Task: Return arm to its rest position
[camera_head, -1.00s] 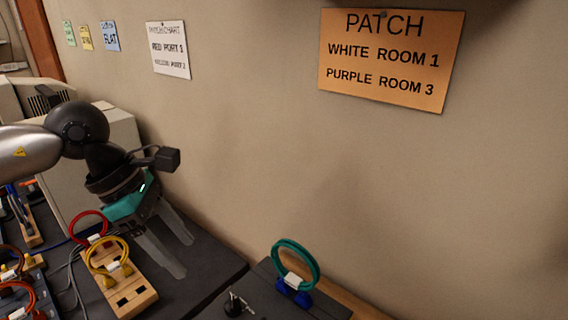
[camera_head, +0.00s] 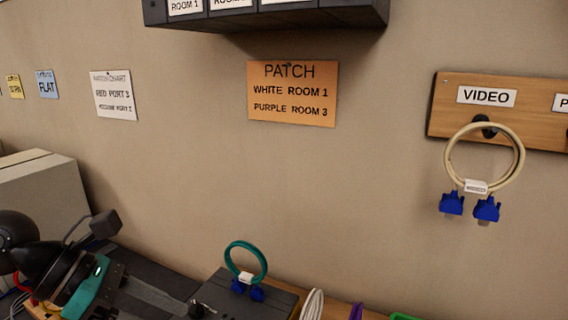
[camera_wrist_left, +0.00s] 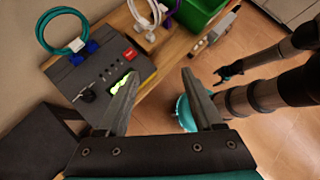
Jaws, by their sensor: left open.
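My left gripper (camera_head: 150,300) is at the lower left of the head view, cut by the bottom edge. In the left wrist view its two fingers (camera_wrist_left: 157,88) are spread wide with nothing between them. It hangs over the bench, near a dark box (camera_wrist_left: 90,80) with switches and a teal cable loop (camera_wrist_left: 62,32) with blue plugs. My right arm (camera_wrist_left: 262,95) shows at the right of the left wrist view, over the floor. A teal part (camera_wrist_left: 185,112) at its end is partly hidden by a left finger, so its jaws cannot be made out.
An orange PATCH sign (camera_head: 292,93) is on the wall. A VIDEO board (camera_head: 455,115) at right holds a cream cable loop (camera_head: 518,155) with blue plugs. A dark shelf (camera_head: 270,22) juts out above. A green bin (camera_wrist_left: 203,12) stands on the bench; a beige case (camera_head: 40,205) is at left.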

